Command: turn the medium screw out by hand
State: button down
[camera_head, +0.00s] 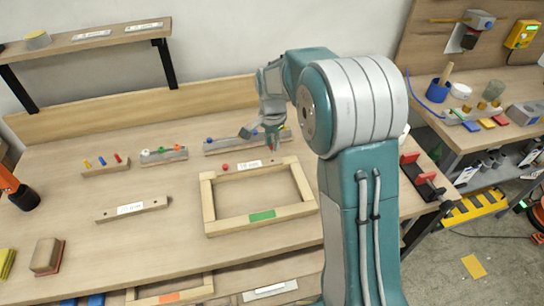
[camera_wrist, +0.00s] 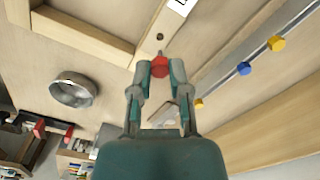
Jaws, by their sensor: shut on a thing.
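A wooden frame (camera_head: 207,205) lies on the bench, with a white label and a red screw head (camera_head: 225,167) on its back bar. My gripper (camera_head: 268,145) is over the right end of that back bar. In the wrist view my gripper (camera_wrist: 160,72) is shut on a red screw head (camera_wrist: 160,64), held between both fingertips. A small dark round spot (camera_wrist: 160,37), perhaps a hole, shows on the bar just beyond the fingertips. I cannot tell whether the held screw's shaft is still in the wood. In the head view the held screw is hidden by my fingers.
Behind the gripper is a rail (camera_head: 222,146) with coloured knobs. Racks of coloured pegs (camera_head: 105,165) and a labelled wooden bar (camera_head: 130,209) lie to the left. A metal ring (camera_wrist: 73,91) sits near the frame.

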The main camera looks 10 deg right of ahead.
jog(key=shift+r, duration=0.1)
jog(key=shift+r, duration=0.9)
